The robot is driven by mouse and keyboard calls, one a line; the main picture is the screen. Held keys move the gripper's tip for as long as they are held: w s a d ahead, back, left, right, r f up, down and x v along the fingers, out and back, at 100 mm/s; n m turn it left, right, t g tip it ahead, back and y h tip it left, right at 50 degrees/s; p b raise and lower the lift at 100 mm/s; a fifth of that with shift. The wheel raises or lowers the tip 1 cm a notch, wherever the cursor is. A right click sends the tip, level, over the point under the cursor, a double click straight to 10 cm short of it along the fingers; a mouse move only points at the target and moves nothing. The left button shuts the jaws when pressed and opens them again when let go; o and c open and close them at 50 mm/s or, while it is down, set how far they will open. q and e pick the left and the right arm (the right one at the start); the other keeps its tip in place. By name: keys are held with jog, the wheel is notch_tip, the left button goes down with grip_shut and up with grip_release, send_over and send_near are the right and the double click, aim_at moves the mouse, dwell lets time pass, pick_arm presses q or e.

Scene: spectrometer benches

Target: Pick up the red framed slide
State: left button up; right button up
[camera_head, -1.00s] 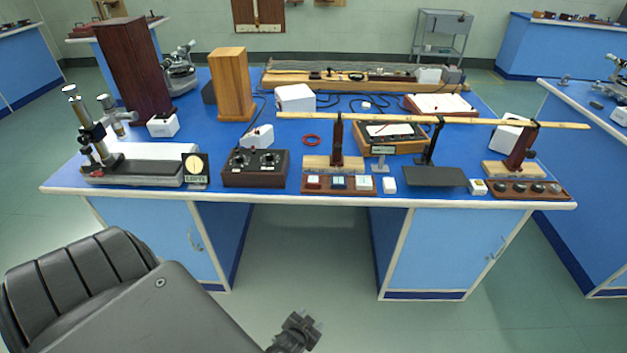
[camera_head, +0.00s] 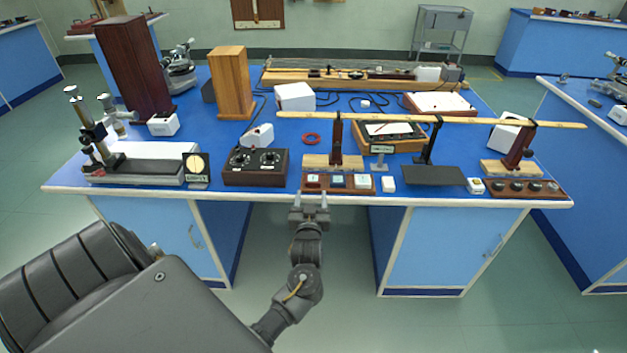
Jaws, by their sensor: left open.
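The red framed slide (camera_head: 313,181) appears to be the leftmost piece in a small brown rack at the bench's front edge. Its pale face shows with a narrow reddish edge. Two more slides sit to its right in the rack (camera_head: 349,191), one with a blue edge (camera_head: 338,181) and one with a teal edge (camera_head: 361,181). My left gripper (camera_head: 310,199) is open and empty, just in front of the bench edge and below the red slide in the picture. It appears apart from the slide. My right gripper is out of view.
A long wooden bar (camera_head: 430,119) spans above. The floor before the bench is clear.

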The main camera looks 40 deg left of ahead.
aim_at(313, 183)
pick_arm(q)
jog(key=shift+p+x, duration=0.5)
jog(key=shift+x, duration=2.7)
jog(key=shift+d, duration=0.1)
jog(key=c, duration=0.7)
jog(key=shift+r, duration=0.15)
jog(key=shift+c, duration=0.2)
jog(key=shift+r, duration=0.25)
notch_tip(313, 183, up, 3)
jog(key=shift+f+b, duration=0.2)
jog(key=shift+b, duration=0.1)
jog(key=s+d+r, duration=0.5)
jog(key=s+r, duration=0.4)
jog(key=s, duration=0.4)
jog(key=shift+r, duration=0.35)
